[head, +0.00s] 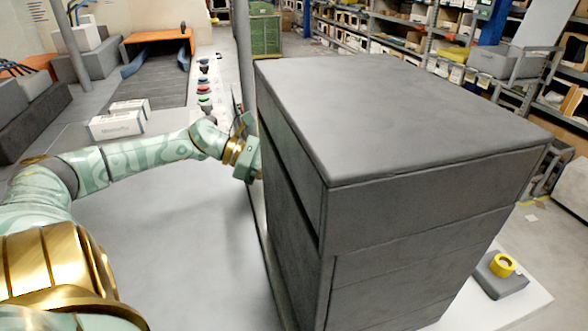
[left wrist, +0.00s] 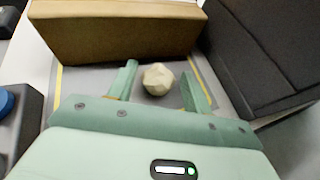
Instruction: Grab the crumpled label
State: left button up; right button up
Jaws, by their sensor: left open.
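The crumpled label (left wrist: 158,79) is a small cream-coloured ball. In the left wrist view it lies on a grey surface marked with yellow lines, just beyond and between the fingertips of my left gripper (left wrist: 157,88). The two green fingers stand apart, one on each side of it in the picture; I cannot tell whether they touch it. In the head view my left arm reaches behind the big grey cabinet, which hides the fingers and the label. My right gripper is in neither view.
A brown box (left wrist: 120,32) stands just behind the label. The dark grey cabinet (head: 390,120) stands close on the right. A yellow tape roll (head: 502,265) rests on a grey block at lower right. White boxes (head: 118,124) lie on the left.

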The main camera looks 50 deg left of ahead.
pick_arm(q)
jog(key=shift+w+d+f+b, duration=0.45)
jog(key=shift+w+d+f, duration=0.1)
jog(key=shift+f, duration=0.2)
jog(key=shift+w+d, duration=0.2)
jog(key=shift+r, duration=0.2)
jog(key=c, duration=0.7)
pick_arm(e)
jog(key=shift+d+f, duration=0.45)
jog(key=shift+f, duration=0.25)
pick_arm(q)
jog(key=shift+r, duration=0.1)
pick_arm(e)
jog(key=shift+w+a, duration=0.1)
